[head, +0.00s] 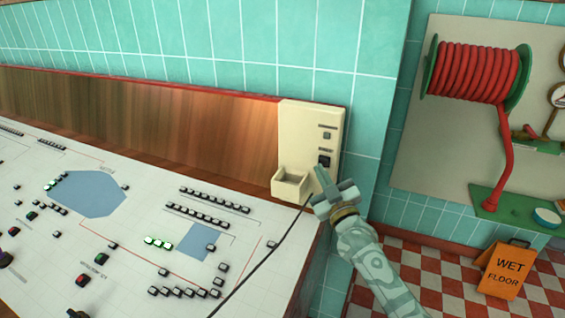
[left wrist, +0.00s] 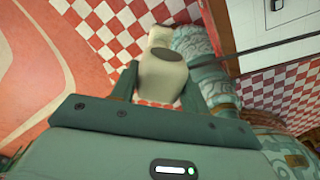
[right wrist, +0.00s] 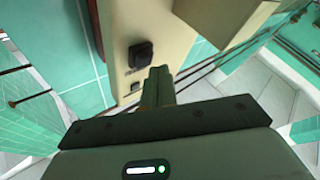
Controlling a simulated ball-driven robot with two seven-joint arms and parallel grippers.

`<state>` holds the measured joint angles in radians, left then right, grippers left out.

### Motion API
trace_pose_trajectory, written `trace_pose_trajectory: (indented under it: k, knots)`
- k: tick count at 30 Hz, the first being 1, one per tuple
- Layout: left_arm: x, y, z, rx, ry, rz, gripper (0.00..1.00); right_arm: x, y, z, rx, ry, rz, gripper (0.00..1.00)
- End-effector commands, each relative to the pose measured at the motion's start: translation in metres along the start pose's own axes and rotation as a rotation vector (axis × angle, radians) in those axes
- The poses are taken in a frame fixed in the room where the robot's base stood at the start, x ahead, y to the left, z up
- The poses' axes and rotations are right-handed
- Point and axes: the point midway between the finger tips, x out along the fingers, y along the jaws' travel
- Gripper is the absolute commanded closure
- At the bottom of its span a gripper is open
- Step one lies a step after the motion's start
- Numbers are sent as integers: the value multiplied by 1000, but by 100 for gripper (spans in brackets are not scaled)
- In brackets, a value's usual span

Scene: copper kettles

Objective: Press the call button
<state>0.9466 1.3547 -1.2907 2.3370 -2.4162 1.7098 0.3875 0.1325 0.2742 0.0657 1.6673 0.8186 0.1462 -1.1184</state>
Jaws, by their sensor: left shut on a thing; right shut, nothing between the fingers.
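A cream wall box (head: 303,130) carries a small upper button (head: 327,135) and a larger dark lower button (head: 324,161); I cannot read their labels. In the right wrist view the dark button (right wrist: 140,54) stands out from the box face. My right gripper (head: 325,180) is shut and empty, its tips just below the lower button in the head view. In the right wrist view its tips (right wrist: 160,75) are beside the button; I cannot tell whether they touch the box. My left gripper (left wrist: 158,90) is shut on a cream rounded object (left wrist: 162,70), outside the head view.
An open cream tray (head: 292,186) juts from the box's lower left. A white control desk (head: 120,230) with many small buttons fills the left. A red hose reel (head: 475,72) hangs at right. An orange wet floor sign (head: 505,270) stands on the checkered floor.

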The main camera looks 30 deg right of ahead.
Motion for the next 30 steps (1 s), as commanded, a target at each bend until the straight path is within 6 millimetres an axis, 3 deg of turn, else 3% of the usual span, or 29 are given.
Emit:
trace_pose_trajectory:
  k: [30]
  knots:
    - [0, 0, 0, 0, -1, 0, 99, 8, 6, 5, 0, 1, 0, 100]
